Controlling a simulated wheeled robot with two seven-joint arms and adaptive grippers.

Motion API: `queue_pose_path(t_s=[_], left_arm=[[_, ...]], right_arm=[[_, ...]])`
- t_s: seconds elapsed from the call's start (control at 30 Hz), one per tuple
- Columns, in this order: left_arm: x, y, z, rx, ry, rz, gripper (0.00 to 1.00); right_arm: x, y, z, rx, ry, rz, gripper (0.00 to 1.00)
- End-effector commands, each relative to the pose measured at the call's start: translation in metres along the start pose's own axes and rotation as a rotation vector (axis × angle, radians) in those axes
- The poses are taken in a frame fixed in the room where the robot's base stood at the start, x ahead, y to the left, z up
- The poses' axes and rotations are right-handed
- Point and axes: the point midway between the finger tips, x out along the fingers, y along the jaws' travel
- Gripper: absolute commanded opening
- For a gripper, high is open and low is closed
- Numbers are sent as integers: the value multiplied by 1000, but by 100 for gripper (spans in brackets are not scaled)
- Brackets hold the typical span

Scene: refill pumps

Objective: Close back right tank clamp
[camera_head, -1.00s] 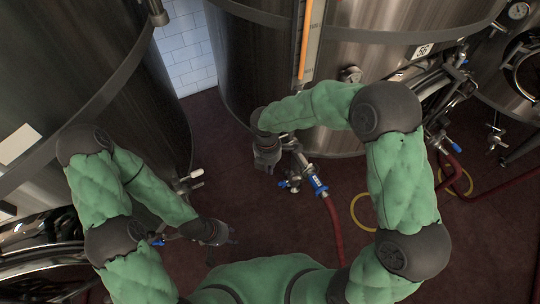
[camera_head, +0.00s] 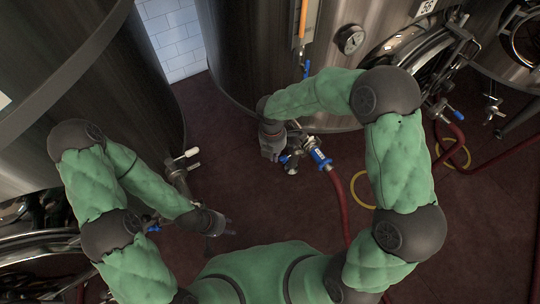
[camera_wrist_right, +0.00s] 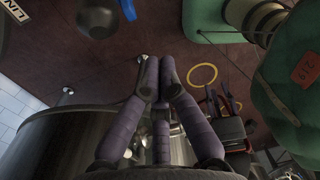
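The back right tank (camera_head: 240,60) is a large steel cylinder. At its foot is an outlet assembly (camera_head: 293,160) with blue handles and a blue fitting (camera_head: 320,159) leading to a red hose (camera_head: 338,200). The clamp cannot be made out clearly on it. My right gripper (camera_head: 273,157) is just left of the assembly, pointing down; contact cannot be judged. In the right wrist view its purple fingers (camera_wrist_right: 160,78) stretch out with tips close together, nothing visible between them. My left gripper (camera_head: 226,232) hangs over the floor at lower middle, fingers apart and empty.
Another tank (camera_head: 110,90) stands at the left, with a valve (camera_head: 182,165) sticking out near my left forearm. A yellow ring (camera_head: 357,190) and hoses lie on the floor at the right. Dark red floor (camera_head: 225,135) is free between the tanks.

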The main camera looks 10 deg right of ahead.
Motion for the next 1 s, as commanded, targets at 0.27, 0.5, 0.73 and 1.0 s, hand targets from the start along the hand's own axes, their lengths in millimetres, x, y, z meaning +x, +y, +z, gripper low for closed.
queue_pose_path(t_s=[0.27, 0.5, 0.73, 1.0], left_arm=[[-6, 2, -1, 2, 3, 0, 40], [-6, 2, -1, 1, 3, 0, 40], [-7, 3, -1, 1, 3, 0, 40], [-18, 6, 0, 1, 3, 0, 40]], right_arm=[[-14, -3, 16, -4, -1, 7, 0], [-15, -4, 17, -6, -1, 6, 0], [-15, -3, 18, -6, 2, 7, 0], [-21, 4, 25, -7, 47, 14, 0]])
